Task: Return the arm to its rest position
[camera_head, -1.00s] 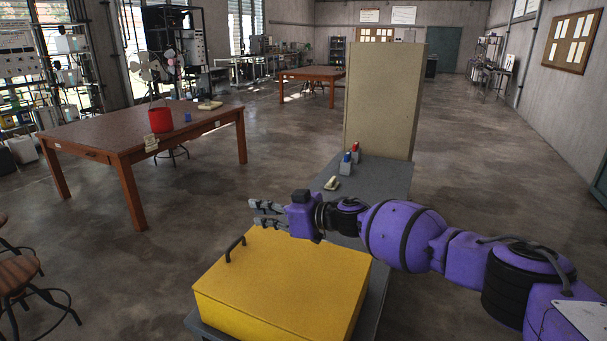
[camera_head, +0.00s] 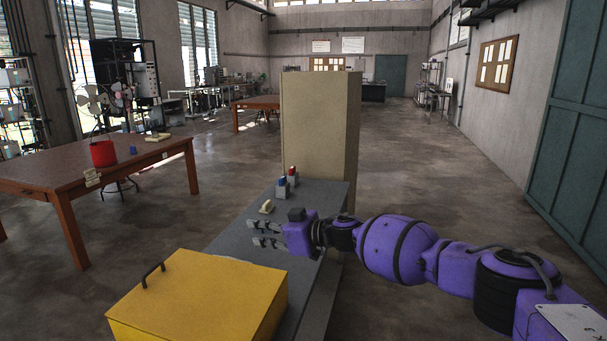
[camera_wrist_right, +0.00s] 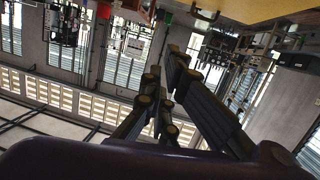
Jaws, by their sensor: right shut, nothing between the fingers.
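My right arm comes in from the right in the head view. Its gripper (camera_head: 264,235) points left over the grey bench (camera_head: 240,225), beyond the yellow box and apart from it. The gripper is shut and empty. In the right wrist view its dark fingers (camera_wrist_right: 175,90) point up the picture, with the hall walls and louvred windows tilted behind them. My left arm is in neither view.
A yellow box (camera_head: 200,300) with a dark handle sits on the bench's near end. Small red-topped and blue-topped items (camera_head: 287,183) and a beige piece (camera_head: 266,207) lie farther back, before a tall beige cabinet (camera_head: 310,130).

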